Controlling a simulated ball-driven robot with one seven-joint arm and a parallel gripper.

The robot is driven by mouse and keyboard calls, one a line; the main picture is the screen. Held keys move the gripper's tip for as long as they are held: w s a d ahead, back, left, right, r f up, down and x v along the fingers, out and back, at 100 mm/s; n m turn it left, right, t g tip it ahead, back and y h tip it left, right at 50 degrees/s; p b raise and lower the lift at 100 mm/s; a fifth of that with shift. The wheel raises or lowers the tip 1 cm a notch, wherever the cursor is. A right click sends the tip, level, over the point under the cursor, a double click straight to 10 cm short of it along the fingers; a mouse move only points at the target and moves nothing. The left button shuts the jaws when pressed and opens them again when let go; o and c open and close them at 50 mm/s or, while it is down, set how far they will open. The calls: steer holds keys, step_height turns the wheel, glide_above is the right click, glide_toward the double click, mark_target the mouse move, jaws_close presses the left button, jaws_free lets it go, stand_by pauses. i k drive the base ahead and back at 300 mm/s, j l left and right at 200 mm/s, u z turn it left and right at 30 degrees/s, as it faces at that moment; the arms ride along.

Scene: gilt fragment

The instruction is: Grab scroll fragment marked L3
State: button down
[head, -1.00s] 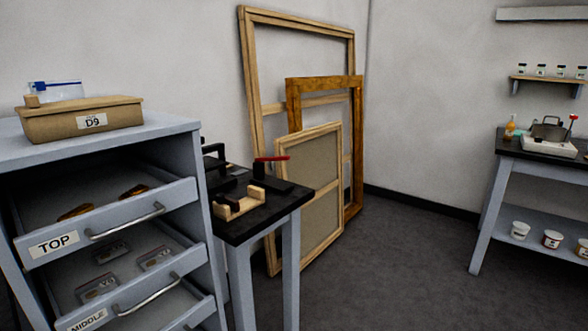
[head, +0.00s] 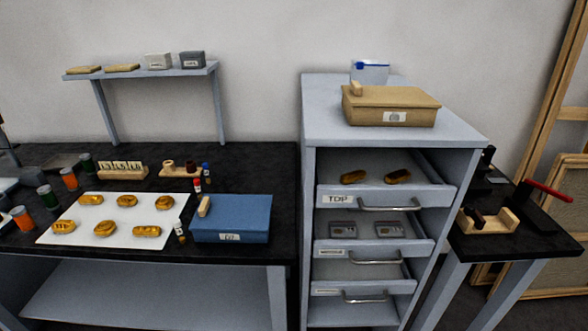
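Several gilt scroll fragments (head: 127,201) lie in two rows on a white mat (head: 115,214) on the dark bench at left. The front-left fragment (head: 63,226) shows dark marks that I cannot read. Two more gilt fragments, a left one (head: 353,177) and a right one (head: 397,177), lie in the open drawer labelled TOP (head: 338,199). I cannot make out L3 on any fragment. My gripper is not in view.
A blue box (head: 231,218) sits right of the mat, small bottles beside it. The cabinet's middle drawer (head: 372,247) holds grey labelled pieces; a tan box (head: 390,105) is on top. A side table (head: 510,244) with a red-handled tool stands at right.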

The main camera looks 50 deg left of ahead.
mark_target(105, 228)
steer(key=u, duration=3.5)
